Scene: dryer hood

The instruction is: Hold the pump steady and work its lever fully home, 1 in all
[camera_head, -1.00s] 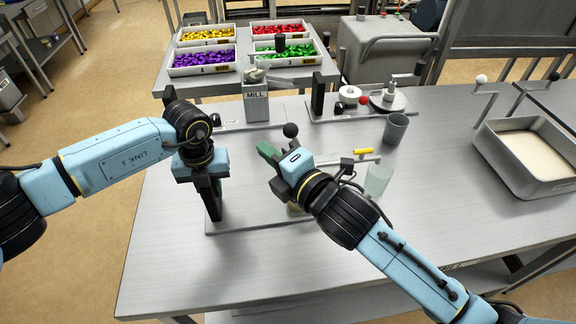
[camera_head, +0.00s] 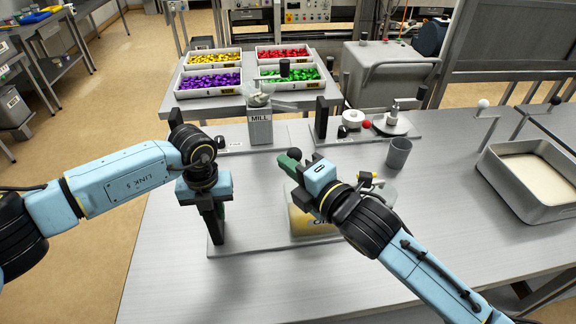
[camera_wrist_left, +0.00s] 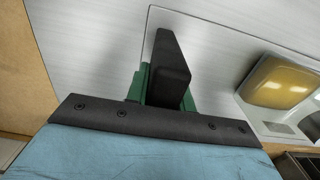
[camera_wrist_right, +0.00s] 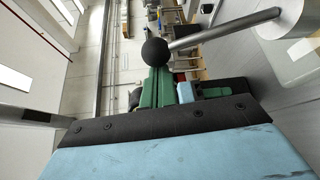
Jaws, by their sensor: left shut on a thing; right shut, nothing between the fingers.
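The pump stands on a thin grey base plate (camera_head: 225,250) on the metal table, with an amber-filled body (camera_head: 303,222) partly hidden behind my right arm. A black upright grip (camera_head: 213,226) rises from the plate's left side. My left gripper (camera_wrist_left: 165,85) is shut on this grip (camera_wrist_left: 172,68). The pump's lever is a metal rod (camera_wrist_right: 225,34) ending in a black ball knob (camera_wrist_right: 155,52); the knob (camera_head: 295,154) is raised. My right gripper (camera_head: 287,164) is shut and empty, its green fingertips right at the knob. I cannot tell whether they touch.
Behind are a mill (camera_head: 260,128) and a station with a red knob (camera_head: 366,124). A deep pan (camera_head: 555,203) sits far right. The front table is clear.

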